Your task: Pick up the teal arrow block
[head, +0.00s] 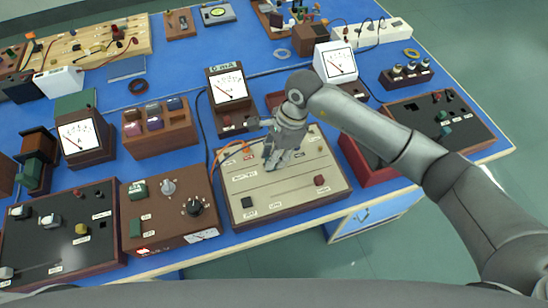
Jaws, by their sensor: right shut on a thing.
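My right gripper (274,160) reaches in from the right, pointing down over the cream-topped slider panel (285,204) near the front of the bench. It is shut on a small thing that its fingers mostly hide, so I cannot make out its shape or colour. I cannot tell whether that thing touches the panel. I cannot pick out a teal arrow block with certainty. A dark green block (246,202) and a dark red block (320,181) sit on the same panel. My left gripper is not in view.
A brown box with knobs (170,214) stands left of the panel. A meter (229,92) stands behind my gripper, and a red tray (362,167) lies to the right, partly under my arm. Orange leads (232,149) lie at the panel's back left. Blue bench (175,82) shows between the instruments.

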